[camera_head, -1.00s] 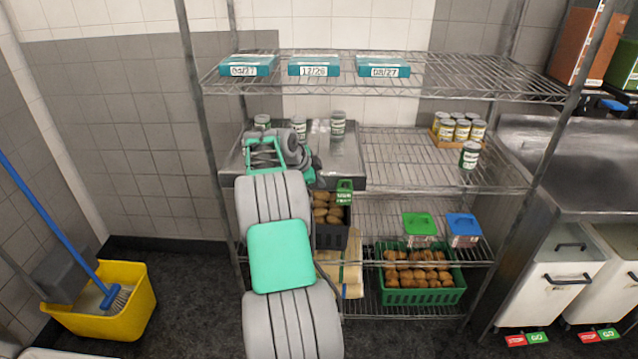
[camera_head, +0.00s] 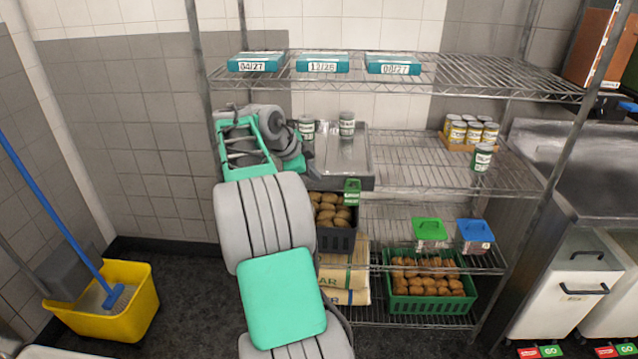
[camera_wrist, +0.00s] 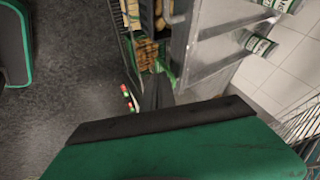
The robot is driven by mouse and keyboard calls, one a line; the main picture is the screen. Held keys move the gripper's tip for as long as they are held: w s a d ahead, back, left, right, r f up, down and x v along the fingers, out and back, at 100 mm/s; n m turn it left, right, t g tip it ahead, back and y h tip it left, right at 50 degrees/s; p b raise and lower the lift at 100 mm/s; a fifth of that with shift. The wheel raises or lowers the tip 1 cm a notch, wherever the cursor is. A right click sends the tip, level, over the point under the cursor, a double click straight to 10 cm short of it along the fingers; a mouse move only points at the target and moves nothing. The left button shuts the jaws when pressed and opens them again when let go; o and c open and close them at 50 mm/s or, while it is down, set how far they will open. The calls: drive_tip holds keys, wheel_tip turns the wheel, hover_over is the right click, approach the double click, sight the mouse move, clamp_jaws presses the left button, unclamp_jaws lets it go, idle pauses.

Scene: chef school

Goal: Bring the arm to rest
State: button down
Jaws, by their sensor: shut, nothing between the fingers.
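My arm (camera_head: 282,298) reaches up in front of the left part of the wire shelf rack (camera_head: 430,183) in the head view. Its wrist end is at the height of the middle shelf, at the rack's left post. My gripper (camera_wrist: 155,84) shows in the wrist view as narrow dark fingers, shut and empty. In the head view the fingers are hidden by the arm.
A steel tray (camera_head: 341,160) with green-labelled cans (camera_head: 347,123) is right of my wrist. Below are a dark crate of potatoes (camera_head: 337,238) and a green crate (camera_head: 430,304). A yellow mop bucket (camera_head: 120,315) stands on the left floor. Open space lies between bucket and rack.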

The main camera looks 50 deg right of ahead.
drive_tip(key=s+a+f+n+y, duration=0.1)
drive_tip(key=a+f+n+y, duration=0.4)
drive_tip(key=a+f+n, duration=1)
drive_tip(key=s+a+n+y, duration=0.1)
drive_tip(key=s+a+n, duration=0.2)
drive_tip(key=a, duration=0.5)
drive_tip(key=s+a+n+t+y, duration=0.15)
drive_tip(key=a+n, duration=0.25)
drive_tip(key=a, duration=0.5)
drive_tip(key=s+a+n, duration=0.3)
drive_tip(key=a, duration=0.5)
drive_tip(key=w+a+r+n+t+p, duration=0.1)
drive_tip(key=a+r+n+t, duration=0.1)
drive_tip(key=a+r, duration=0.5)
drive_tip(key=shift+w+a+n+t, duration=0.15)
drive_tip(key=shift+a+n+t, duration=0.2)
drive_tip(key=shift+a+n, duration=0.5)
